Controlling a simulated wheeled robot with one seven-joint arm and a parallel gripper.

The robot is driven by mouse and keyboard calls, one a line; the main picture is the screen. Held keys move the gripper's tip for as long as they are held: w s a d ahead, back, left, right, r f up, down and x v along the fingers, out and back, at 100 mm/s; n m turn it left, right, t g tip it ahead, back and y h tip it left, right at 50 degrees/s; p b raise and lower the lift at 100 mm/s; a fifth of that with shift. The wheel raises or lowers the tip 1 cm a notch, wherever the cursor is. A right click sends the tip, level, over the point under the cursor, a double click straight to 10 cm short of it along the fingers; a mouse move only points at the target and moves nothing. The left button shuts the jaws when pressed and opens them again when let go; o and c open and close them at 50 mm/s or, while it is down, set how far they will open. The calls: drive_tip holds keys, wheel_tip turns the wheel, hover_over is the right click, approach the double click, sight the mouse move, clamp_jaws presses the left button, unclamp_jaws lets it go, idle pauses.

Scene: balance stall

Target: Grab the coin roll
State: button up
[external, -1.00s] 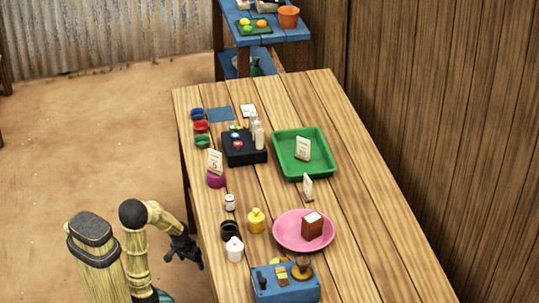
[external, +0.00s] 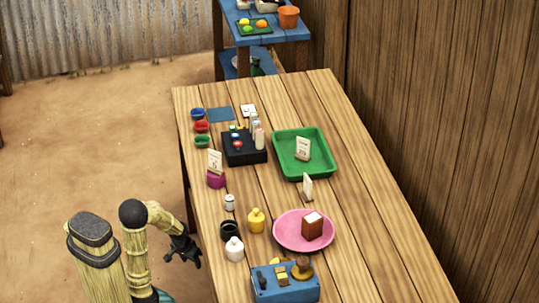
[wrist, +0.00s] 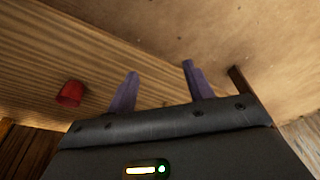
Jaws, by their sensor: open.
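I cannot tell for sure which thing is the coin roll. A small grey-white cylinder (external: 230,203) stands upright near the left side of the table, and a pale tan upright cylinder (external: 259,139) stands at the black box (external: 237,158). Either could be it. My gripper (external: 197,262) is beside the table's left edge, left of the white bottle (external: 235,250), and touches none of these things. In the wrist view, my gripper (wrist: 160,82) has its two purple fingers apart, with nothing between them.
A red cup-like thing (wrist: 70,93) shows left of the fingers in the wrist view. On the wooden table (external: 350,210) are a black jar (external: 229,231), a yellow bottle (external: 256,222), a pink plate (external: 284,234), a blue block (external: 285,295) and a green tray (external: 288,171). The table's right side is clear.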

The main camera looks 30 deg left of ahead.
drive_tip(key=s+a+r+n+g+h+p, duration=0.1)
drive_tip(key=s+r+n+g+h+p, duration=0.55)
drive_tip(key=p, duration=0.85)
drive_tip(key=s+r+n+g+h+p, duration=0.1)
drive_tip(key=s+r+g+p, duration=0.15)
drive_tip(key=r+p, duration=1.05)
drive_tip(key=s+d+r+n+t+h+p, duration=0.1)
drive_tip(key=r+n+t+p, duration=0.7)
drive_tip(key=p, duration=1.2)
drive_tip(key=d+r+n+t+h+p, duration=0.3)
drive_tip(key=r+n+t+h+p, duration=0.3)
drive_tip(key=r+p, duration=0.7)
drive_tip(key=n+t+p, duration=0.2)
drive_tip(key=n+p, duration=0.1)
drive_tip(key=p, duration=0.4)
drive_tip(key=shift+s+d+r+t, duration=0.15)
drive_tip(key=shift+s+d+t, duration=0.05)
drive_tip(key=shift+s+t, duration=0.2)
drive_tip(key=shift+n, duration=0.25)
drive_tip(key=shift+w, duration=0.1)
drive_tip(key=x, duration=1.1)
drive_tip(key=shift+d, duration=0.3)
